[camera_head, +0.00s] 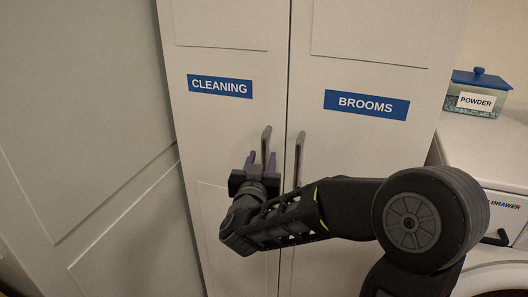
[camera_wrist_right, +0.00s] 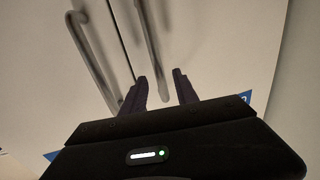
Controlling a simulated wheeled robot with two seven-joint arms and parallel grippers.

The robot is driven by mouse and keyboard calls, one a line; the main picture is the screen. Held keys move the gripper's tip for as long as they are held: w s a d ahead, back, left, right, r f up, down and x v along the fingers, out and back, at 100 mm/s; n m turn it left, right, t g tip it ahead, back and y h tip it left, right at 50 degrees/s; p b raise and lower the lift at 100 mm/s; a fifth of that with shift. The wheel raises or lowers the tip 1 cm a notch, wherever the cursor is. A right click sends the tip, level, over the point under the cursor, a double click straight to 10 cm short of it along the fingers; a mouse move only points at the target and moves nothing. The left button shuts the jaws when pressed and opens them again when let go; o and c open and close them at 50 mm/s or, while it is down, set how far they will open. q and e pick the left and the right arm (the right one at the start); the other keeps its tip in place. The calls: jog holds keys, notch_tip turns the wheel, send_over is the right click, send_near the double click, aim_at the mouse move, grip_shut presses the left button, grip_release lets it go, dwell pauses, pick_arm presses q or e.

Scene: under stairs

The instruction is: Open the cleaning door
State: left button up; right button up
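The cleaning door (camera_head: 222,130) is a pale cabinet door with a blue CLEANING label (camera_head: 220,86). It looks shut, flush with the door on its right. Its grey vertical bar handle (camera_head: 266,138) is near its right edge and also shows in the right wrist view (camera_wrist_right: 150,45). My right gripper (camera_head: 260,161) is in front of the lower part of this handle, its two purple fingers apart. In the right wrist view the handle's end lies between the open fingertips (camera_wrist_right: 160,82), with gaps visible. Whether the fingertips reach around the bar is unclear. My left gripper is out of view.
The brooms door (camera_head: 350,145) adjoins on the right, its handle (camera_head: 299,158) close beside my right gripper. A grey panelled wall (camera_head: 85,120) is at the left.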

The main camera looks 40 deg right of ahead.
aim_at(263, 154)
jog(key=shift+x, duration=1.95)
grip_shut()
